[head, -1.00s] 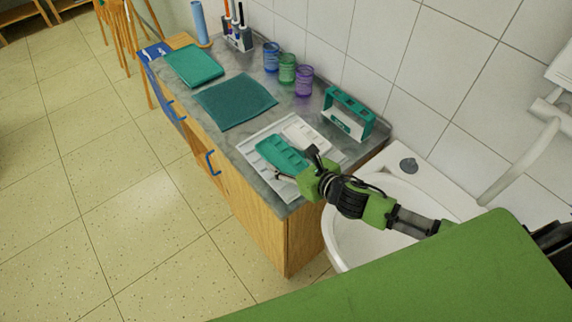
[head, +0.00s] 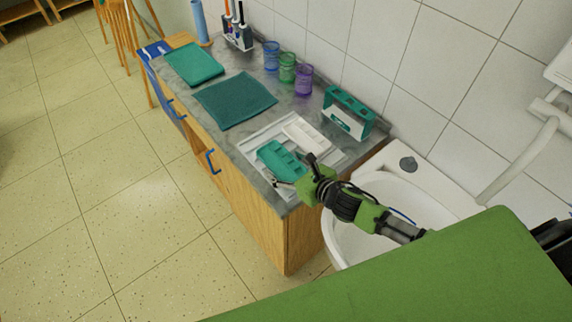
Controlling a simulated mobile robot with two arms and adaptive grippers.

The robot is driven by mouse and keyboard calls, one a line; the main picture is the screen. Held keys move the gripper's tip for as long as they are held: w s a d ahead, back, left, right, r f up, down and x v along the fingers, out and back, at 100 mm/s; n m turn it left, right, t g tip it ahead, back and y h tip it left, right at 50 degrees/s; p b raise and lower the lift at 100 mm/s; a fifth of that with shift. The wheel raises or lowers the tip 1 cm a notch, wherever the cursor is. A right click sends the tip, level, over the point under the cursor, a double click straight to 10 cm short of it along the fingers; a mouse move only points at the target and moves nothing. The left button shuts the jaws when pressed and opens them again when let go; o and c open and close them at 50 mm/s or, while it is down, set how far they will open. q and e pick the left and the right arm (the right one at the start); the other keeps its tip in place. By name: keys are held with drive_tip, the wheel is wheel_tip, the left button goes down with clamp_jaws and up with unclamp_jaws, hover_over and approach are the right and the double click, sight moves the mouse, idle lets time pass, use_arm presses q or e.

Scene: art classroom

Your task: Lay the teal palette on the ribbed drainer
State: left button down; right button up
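The teal palette (head: 279,160) has several wells and is over the white ribbed drainer (head: 256,141) at the sink end of the counter. My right gripper (head: 299,172) is at the palette's sink-side end, with one finger on each side of it, and appears shut on it. The palette looks very low over the drainer; I cannot tell whether it touches. The gripper and palette hide part of the drainer. My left gripper is not in view.
A white palette (head: 305,134) lies on the drainer behind the teal one. A teal-and-white holder (head: 347,112) and several jars, including a purple one (head: 304,80), stand by the wall. A dark teal mat (head: 235,99) lies left. The sink (head: 350,242) is right.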

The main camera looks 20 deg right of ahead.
drive_tip(key=shift+r, duration=0.25)
drive_tip(key=shift+s+d, duration=0.2)
drive_tip(key=shift+s, duration=0.15)
drive_tip(key=b+v, duration=0.1)
drive_tip(key=v, duration=0.9)
drive_tip(key=shift+a, duration=0.1)
drive_tip(key=shift+s+d+r, duration=0.2)
drive_tip(key=shift+s+r, duration=0.15)
drive_tip(key=shift+s, duration=0.1)
